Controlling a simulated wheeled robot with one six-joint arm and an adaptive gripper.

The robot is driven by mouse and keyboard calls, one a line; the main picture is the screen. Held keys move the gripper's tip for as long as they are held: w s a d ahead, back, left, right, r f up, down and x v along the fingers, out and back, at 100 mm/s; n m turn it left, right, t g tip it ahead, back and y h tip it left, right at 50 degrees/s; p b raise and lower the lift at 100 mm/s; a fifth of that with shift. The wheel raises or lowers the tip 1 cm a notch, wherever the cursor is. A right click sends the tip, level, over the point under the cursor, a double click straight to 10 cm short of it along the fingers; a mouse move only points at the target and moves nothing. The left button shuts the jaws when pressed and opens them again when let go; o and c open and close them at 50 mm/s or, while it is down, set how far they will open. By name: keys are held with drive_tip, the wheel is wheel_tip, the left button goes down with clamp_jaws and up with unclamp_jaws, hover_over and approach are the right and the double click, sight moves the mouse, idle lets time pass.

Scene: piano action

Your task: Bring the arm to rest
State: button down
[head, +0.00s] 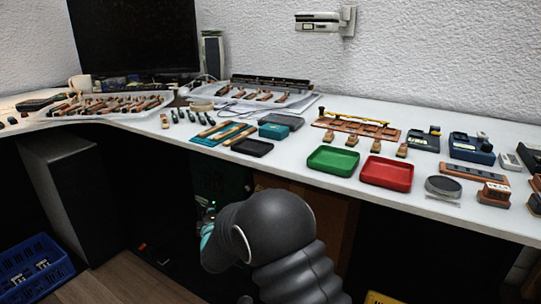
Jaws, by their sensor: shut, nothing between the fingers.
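My arm rises from the bottom middle of the head view as thick dark grey links, with a teal-edged part at its left side. It is in front of the desk's front edge and below the desk top. I see nothing held. The white desk (408,192) runs across the view behind the arm.
A green tray (333,161), a red tray (386,173) and a black tray (252,147) lie near the desk's front edge. Wooden piano parts (265,96) lie further back. A blue crate (35,268) stands on the floor at left. A dark cabinet (75,195) stands under the desk.

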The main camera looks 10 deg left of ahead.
drive_tip(key=s+f+m+g, duration=0.5)
drive_tip(key=s+f+g, duration=0.15)
drive_tip(key=f, duration=0.55)
drive_tip(key=s+d+m+g+h, duration=0.2)
drive_tip(key=s+d+g, duration=0.1)
drive_tip(key=s+d, duration=0.25)
drive_tip(key=s+d+r+m+h+p, duration=0.1)
drive_tip(key=s+d+r+m, duration=0.3)
drive_tip(key=s+d+r, duration=0.5)
drive_tip(key=s+d+r+m+h+p, duration=0.2)
drive_tip(key=s+d+r+m+p, duration=0.2)
drive_tip(key=s+d+r, duration=0.5)
drive_tip(key=s+d+r+m+h+p, duration=0.1)
drive_tip(key=s+d+r+m, duration=0.5)
drive_tip(key=d, duration=1.5)
drive_tip(key=s+r+g+p, duration=0.1)
drive_tip(key=s+r, duration=0.3)
drive_tip(key=r, duration=0.3)
drive_tip(key=shift+d+r, duration=0.2)
drive_tip(key=shift+r, duration=0.2)
